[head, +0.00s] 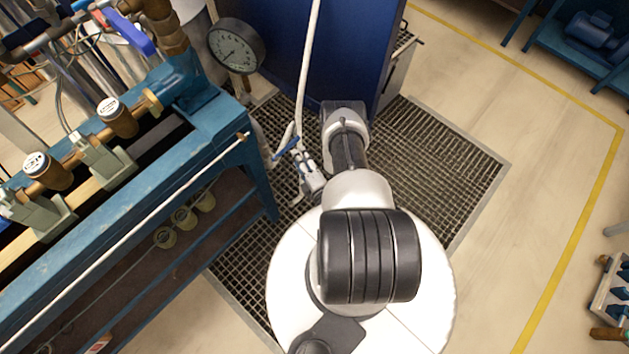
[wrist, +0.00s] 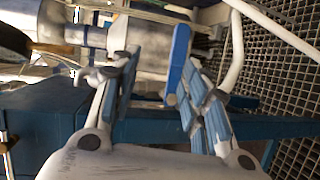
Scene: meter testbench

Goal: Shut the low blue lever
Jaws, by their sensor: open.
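The low blue lever (head: 286,148) sits beside the lower end of a white pipe, low over the floor grating. In the wrist view, the blue lever (wrist: 179,58) stands between my fingertips, nearer the right finger; I cannot tell whether it touches. My gripper (head: 303,160) is just beside the lever in the head view, reaching down past my arm. In the wrist view my gripper (wrist: 163,72) is open, its two blue-padded fingers spread. Nothing is held. The valve body behind the lever is partly hidden.
A blue bench (head: 120,215) with brass meters (head: 48,170) stands at left. A larger blue handle (head: 128,30) and a round gauge (head: 236,45) are above it. A dark blue cabinet (head: 345,40) rises behind.

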